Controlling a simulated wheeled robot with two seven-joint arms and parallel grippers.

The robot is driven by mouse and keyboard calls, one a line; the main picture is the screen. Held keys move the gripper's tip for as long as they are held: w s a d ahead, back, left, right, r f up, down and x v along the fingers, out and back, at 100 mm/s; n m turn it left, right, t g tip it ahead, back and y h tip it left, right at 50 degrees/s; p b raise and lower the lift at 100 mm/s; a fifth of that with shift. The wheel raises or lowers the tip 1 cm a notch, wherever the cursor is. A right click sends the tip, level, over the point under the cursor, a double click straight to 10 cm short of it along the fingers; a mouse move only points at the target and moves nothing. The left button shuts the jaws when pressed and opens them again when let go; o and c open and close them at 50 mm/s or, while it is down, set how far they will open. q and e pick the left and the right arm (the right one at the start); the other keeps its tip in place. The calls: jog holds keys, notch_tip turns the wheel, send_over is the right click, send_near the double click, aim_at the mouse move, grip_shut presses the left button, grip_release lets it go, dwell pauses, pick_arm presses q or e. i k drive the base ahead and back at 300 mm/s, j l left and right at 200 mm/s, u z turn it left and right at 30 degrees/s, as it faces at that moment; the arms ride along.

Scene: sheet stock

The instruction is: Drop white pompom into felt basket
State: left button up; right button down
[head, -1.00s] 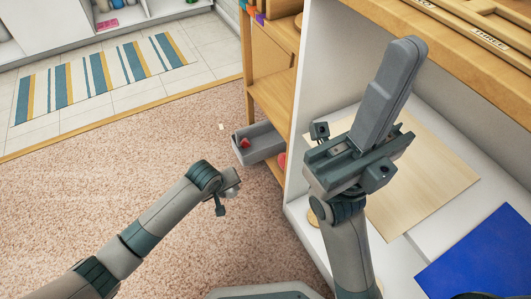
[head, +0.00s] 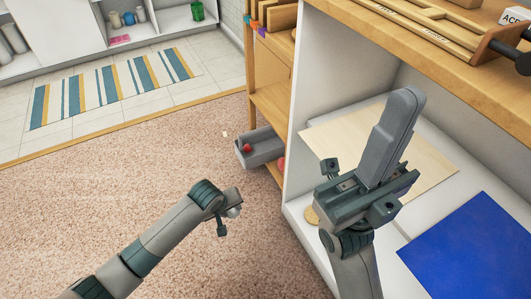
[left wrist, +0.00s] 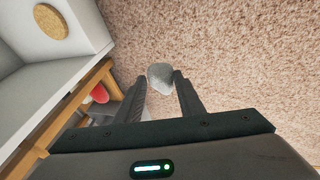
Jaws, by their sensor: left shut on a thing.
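The white pompom (left wrist: 160,76) is between the fingertips of my left gripper (left wrist: 158,88) in the left wrist view. In the head view my left gripper (head: 230,207) is shut on it above the carpet, and the pompom (head: 234,212) shows only partly. A grey open basket (head: 268,158), which appears to be the felt basket, stands on the floor beyond my left gripper, apart from it, with a red thing inside. My right gripper (head: 365,195) is in front of the white shelf unit; its fingertips are not clear.
A wooden shelf (head: 270,100) stands directly beside the basket. The white unit (head: 297,215) at right holds a wooden sheet (head: 425,165) and a blue sheet (head: 465,255). A small pale piece (head: 224,133) lies on the carpet. The carpet (head: 110,190) at left is otherwise clear.

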aim_at(252, 161)
jog(key=k, duration=0.65)
jog(key=z, duration=1.5)
jog(key=k+j, duration=0.1)
jog(key=j, duration=0.8)
jog(key=k+j, duration=0.1)
jog(key=j, duration=0.75)
jog(key=i, duration=0.5)
